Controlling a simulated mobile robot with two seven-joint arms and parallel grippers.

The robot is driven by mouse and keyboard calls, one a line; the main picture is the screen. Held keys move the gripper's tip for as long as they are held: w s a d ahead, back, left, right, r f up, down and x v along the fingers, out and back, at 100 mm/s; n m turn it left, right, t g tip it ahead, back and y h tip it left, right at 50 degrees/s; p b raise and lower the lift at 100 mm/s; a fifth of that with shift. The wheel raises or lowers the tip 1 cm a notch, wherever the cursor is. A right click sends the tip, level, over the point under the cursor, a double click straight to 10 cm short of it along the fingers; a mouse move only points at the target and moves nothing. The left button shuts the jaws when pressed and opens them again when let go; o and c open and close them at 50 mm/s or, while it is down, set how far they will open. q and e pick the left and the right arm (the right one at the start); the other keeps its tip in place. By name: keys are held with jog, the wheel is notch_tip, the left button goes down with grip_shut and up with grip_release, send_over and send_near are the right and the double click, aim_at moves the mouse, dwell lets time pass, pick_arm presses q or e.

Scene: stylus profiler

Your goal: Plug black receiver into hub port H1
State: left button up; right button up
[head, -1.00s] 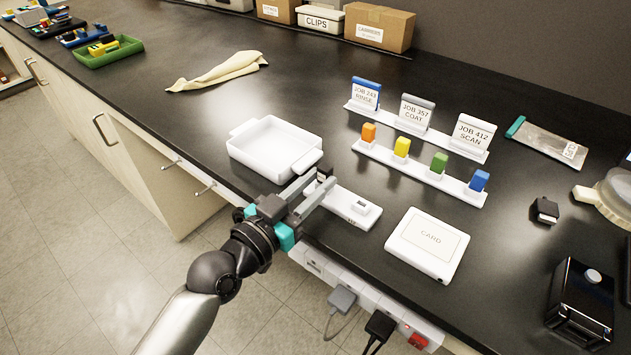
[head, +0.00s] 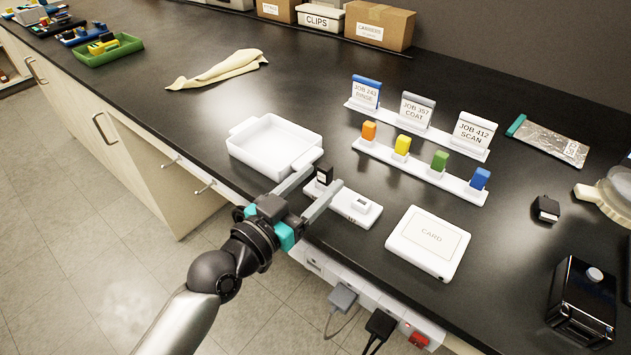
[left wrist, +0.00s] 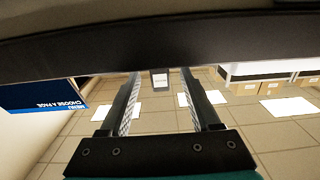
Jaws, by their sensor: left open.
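The black receiver (head: 324,176), with a pale label, stands upright at the left end of the white hub (head: 352,205) near the bench's front edge. My left gripper (head: 319,182) is open, with one finger on each side of the receiver and a gap visible. In the left wrist view, a small dark block with a pale label (left wrist: 160,79), apparently the receiver, shows between the spread fingers (left wrist: 162,95). The hub's port markings are too small to read, and the receiver's lower end is hidden. My right gripper is not in view.
A white tray (head: 240,150) stands left of the hub, and a white CARD box (head: 412,262) stands right of it. Behind are a rack of coloured blocks (head: 419,172) and job cards. A black plug-like item (head: 546,209) lies farther right.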

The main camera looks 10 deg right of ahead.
pick_arm(q)
jog(key=shift+c, duration=0.4)
jog(key=shift+s+a, duration=0.15)
jog(key=shift+a, duration=0.05)
jog(key=v, duration=0.6)
jog(key=shift+s+a, duration=0.15)
jog(key=shift+a, duration=0.05)
dwell(0.3)
jog(key=v, duration=1.5)
jog(key=shift+p, duration=0.4)
jog(key=shift+s, duration=0.1)
